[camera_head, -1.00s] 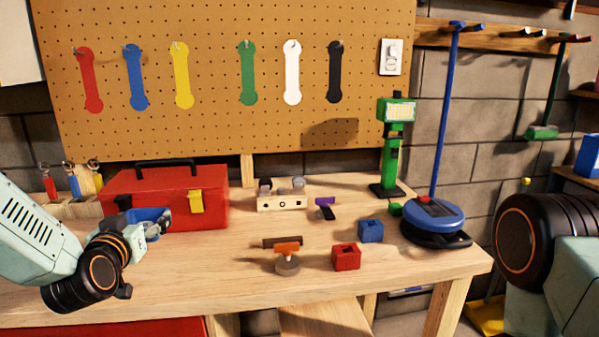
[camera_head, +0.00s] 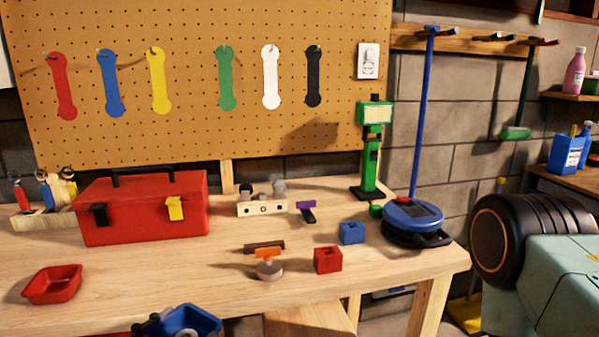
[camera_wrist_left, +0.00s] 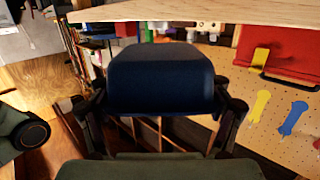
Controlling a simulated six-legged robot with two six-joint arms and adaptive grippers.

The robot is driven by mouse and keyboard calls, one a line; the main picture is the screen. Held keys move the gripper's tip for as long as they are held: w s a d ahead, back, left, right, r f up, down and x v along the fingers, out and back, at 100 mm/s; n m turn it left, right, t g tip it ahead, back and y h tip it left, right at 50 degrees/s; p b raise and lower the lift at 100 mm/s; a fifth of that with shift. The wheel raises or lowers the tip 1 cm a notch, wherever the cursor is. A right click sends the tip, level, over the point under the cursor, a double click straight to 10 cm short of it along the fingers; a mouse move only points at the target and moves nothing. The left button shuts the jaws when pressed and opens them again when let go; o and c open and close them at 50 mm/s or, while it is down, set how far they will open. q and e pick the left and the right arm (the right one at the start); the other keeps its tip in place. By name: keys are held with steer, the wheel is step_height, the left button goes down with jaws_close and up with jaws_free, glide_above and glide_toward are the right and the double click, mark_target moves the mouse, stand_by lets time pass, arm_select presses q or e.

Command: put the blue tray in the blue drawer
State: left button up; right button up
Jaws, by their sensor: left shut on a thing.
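The blue tray (camera_head: 190,322) is at the bottom edge of the head view, partly cut off, in front of the workbench. My left gripper (camera_head: 152,328) is shut on it, with only a dark part showing at the tray's left. In the left wrist view the tray (camera_wrist_left: 160,80) looks dark blue and sits between the two fingers of my left gripper (camera_wrist_left: 162,108). I cannot make out the blue drawer in any view.
A red tray (camera_head: 52,284) lies at the bench's left front. A red toolbox (camera_head: 145,222) stands behind it. A red block (camera_head: 327,260), a blue block (camera_head: 351,233) and a round-based tool (camera_head: 268,268) are on the workbench (camera_head: 200,272). The bench's left-middle front is clear.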

arm_select(q)
steer(key=shift+s+d+f, duration=0.1)
steer(key=shift+s+f, duration=0.6)
steer(key=shift+f, duration=0.2)
steer(key=shift+s+f, duration=0.35)
steer(key=shift+f, duration=0.3)
steer(key=shift+f, duration=0.1)
